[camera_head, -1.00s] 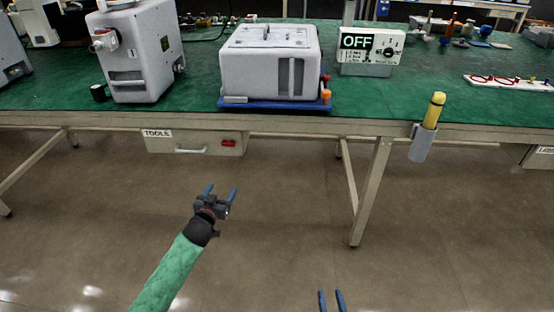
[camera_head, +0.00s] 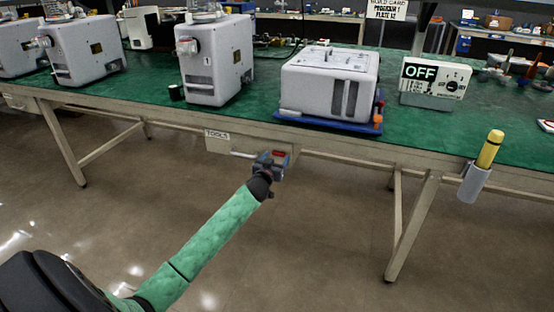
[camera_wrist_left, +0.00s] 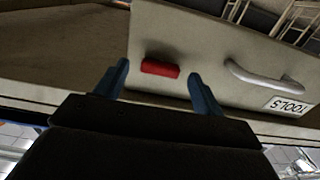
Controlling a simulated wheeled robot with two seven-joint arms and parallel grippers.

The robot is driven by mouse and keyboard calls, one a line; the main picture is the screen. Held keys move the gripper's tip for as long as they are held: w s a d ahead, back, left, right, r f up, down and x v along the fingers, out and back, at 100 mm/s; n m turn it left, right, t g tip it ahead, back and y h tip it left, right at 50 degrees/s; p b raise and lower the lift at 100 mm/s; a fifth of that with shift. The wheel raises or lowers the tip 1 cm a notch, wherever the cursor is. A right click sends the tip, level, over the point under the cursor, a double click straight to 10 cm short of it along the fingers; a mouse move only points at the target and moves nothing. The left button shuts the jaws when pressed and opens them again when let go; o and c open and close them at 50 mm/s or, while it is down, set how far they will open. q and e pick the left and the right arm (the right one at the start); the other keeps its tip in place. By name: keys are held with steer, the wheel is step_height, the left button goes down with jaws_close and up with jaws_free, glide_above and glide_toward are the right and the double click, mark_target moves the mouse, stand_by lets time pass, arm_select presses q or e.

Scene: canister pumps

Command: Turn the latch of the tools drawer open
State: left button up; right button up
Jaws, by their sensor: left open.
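The tools drawer (camera_head: 218,144) hangs under the green workbench, with a white TOOLS label at its left. Its front also shows in the left wrist view (camera_wrist_left: 203,35), upside down. The red latch (camera_wrist_left: 160,68) lies lengthwise across the drawer front, beside the silver handle (camera_wrist_left: 262,80). My left gripper (camera_wrist_left: 157,82) is open, with one blue finger on each side of the latch. The fingers look apart from it; I cannot tell the exact depth. In the head view my left gripper (camera_head: 273,160) covers part of the drawer's right end. My right gripper is not in view.
The bench edge (camera_head: 150,113) runs above the drawer. A bench leg (camera_head: 412,225) stands to the right, near a grey holder (camera_head: 473,184) with a yellow-topped item. Grey machines (camera_head: 216,60) stand on the bench. The floor (camera_head: 320,240) below is clear.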

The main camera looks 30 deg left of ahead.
arm_select(q)
steer(key=shift+w+a, duration=0.15)
steer(key=shift+w, duration=0.4)
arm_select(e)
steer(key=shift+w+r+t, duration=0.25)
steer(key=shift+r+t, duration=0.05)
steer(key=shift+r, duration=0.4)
